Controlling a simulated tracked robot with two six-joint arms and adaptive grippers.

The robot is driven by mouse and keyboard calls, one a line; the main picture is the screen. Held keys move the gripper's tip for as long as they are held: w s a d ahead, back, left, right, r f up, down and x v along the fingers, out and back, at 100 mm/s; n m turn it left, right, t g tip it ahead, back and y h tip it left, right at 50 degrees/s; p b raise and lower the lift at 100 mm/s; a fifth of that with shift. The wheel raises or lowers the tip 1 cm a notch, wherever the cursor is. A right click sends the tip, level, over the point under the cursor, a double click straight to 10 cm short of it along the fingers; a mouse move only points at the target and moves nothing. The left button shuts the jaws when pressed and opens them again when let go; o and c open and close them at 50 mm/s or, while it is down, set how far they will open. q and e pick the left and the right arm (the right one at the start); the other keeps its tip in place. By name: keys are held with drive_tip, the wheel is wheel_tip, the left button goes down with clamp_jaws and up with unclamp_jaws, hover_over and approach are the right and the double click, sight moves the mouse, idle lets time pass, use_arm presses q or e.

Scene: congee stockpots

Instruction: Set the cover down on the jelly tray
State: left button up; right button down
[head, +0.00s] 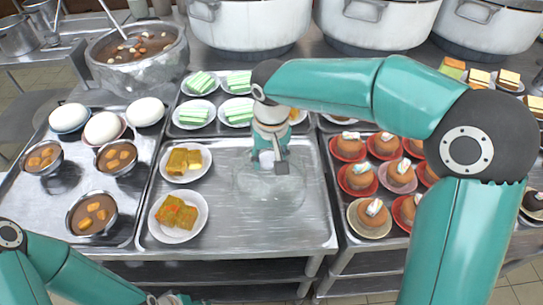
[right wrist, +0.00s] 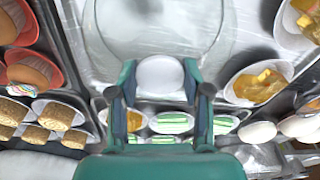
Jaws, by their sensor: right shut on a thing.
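My right gripper (head: 267,160) is shut on the pale knob (right wrist: 160,75) of a clear round cover (head: 270,190). The cover shows through as a faint dome over the bare right part of the front middle metal tray (head: 240,228); I cannot tell whether it touches the tray. In the right wrist view, the transparent cover (right wrist: 165,28) spreads out beyond the knob between the fingers. Two white plates of yellow-orange pieces (head: 178,212) stand on the tray's left part. My left gripper (head: 172,299) is cut off at the bottom edge, its jaws unclear.
Orange-brown cakes in red dishes (head: 358,179) stand close on the right. Bowls and white buns (head: 104,128) are on the left tray. A soup pot (head: 138,70) and large stockpots (head: 247,25) line the back.

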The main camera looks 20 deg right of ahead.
drive_tip(key=c, duration=0.5)
unclamp_jaws()
drive_tip(key=shift+r, duration=0.15)
wheel_tip(320, 180, up, 12)
drive_tip(key=s+p, duration=0.1)
drive_tip(key=shift+s, duration=0.2)
drive_tip(key=shift+f, duration=0.2)
